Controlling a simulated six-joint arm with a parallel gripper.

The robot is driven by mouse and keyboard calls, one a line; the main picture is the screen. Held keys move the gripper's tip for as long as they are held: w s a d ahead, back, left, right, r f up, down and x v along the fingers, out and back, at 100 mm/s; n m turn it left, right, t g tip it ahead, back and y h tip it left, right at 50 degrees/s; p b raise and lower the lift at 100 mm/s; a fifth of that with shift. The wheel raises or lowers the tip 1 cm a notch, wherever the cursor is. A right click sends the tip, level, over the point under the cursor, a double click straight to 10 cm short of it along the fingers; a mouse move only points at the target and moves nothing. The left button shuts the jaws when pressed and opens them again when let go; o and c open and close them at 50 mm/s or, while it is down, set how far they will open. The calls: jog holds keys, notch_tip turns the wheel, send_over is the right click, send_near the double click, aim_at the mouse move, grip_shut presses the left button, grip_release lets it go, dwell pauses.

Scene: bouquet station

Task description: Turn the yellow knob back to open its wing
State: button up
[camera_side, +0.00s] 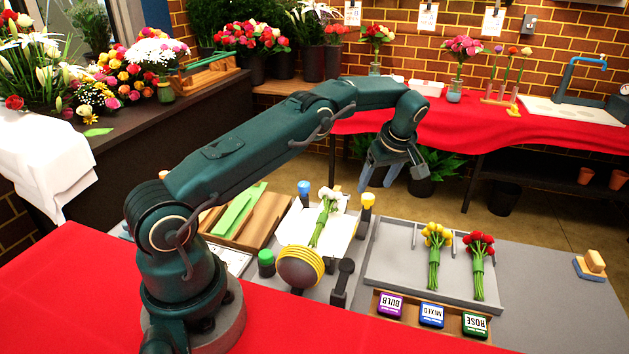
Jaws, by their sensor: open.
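The yellow knob (367,201) stands upright on a dark stem at the right far corner of the wrapping station. A white sheet (292,232) lies there, with a white-flowered bouquet (325,218) on it. I cannot tell clearly which panel is the yellow knob's wing or how far it is folded. My gripper (376,187) points down with its two fingers apart and empty. In the picture its fingertips are just above and slightly right of the yellow knob. They appear apart from it, but the depth gap is hard to judge.
A blue knob (304,188) and a green knob (266,259) stand around the station. A yellow-banded round spool (301,267) and a black post (344,279) stand in front. A grey tray (388,281) with yellow and red bouquets lies right, a wooden tray (264,226) left.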

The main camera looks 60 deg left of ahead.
aim_at(367, 196)
jog(key=w+d+f+m+t+h, duration=0.1)
jog(key=d+f+m+t+h, duration=0.2)
jog(key=m, duration=1.2)
jog(key=s+a+r+m+t+h, duration=0.1)
jog(key=s+a+r+m+h, duration=0.15)
jog(key=a, duration=0.35)
jog(key=shift+y, duration=0.35)
jog(key=shift+s+x, duration=0.15)
jog(key=shift+x, duration=0.95)
jog(key=shift+s+x, duration=0.2)
jog(key=shift+x, duration=0.85)
jog(key=shift+f, duration=0.15)
